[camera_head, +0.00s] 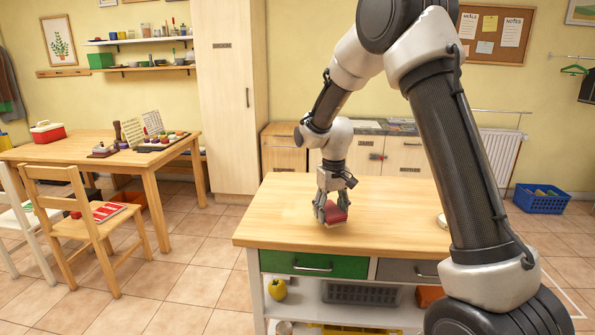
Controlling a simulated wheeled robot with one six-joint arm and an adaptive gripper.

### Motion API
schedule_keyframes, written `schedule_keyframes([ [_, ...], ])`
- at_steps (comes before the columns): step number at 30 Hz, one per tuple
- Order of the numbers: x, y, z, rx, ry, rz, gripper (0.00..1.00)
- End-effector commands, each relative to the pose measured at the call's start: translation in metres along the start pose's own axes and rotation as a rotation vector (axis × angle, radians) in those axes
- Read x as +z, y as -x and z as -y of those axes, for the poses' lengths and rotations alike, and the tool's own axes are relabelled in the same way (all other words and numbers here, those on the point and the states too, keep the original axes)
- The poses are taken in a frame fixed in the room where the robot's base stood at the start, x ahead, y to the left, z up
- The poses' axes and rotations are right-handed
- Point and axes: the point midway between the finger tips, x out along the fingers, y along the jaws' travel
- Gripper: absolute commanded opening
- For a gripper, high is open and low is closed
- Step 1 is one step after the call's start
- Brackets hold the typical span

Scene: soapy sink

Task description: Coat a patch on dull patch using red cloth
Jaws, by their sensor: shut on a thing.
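My gripper (331,209) points down over the left-middle part of the wooden worktop (285,225). It is shut on the red cloth (338,214), which shows as a small red bundle between the fingers. The cloth is low over the worktop, at or close to its surface; I cannot tell if it touches. I cannot make out a dull patch on the worktop; the gripper and my arm cover part of the surface.
A white round thing (443,220) lies on the worktop at the right, partly behind my arm. Below are a green drawer (314,264) and a grey drawer (408,271). The worktop left of the gripper is clear. A wooden chair (80,225) stands at the left.

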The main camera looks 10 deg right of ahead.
Motion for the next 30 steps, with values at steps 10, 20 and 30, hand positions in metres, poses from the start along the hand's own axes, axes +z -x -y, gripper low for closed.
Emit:
schedule_keyframes([
  [10,0.002,0.032,-0.003,0.0,-0.002,-0.003,0.38],
  [20,0.004,0.045,-0.004,0.0,-0.002,0.0,0.38],
  [30,0.004,0.045,-0.004,0.0,-0.002,-0.001,0.38],
])
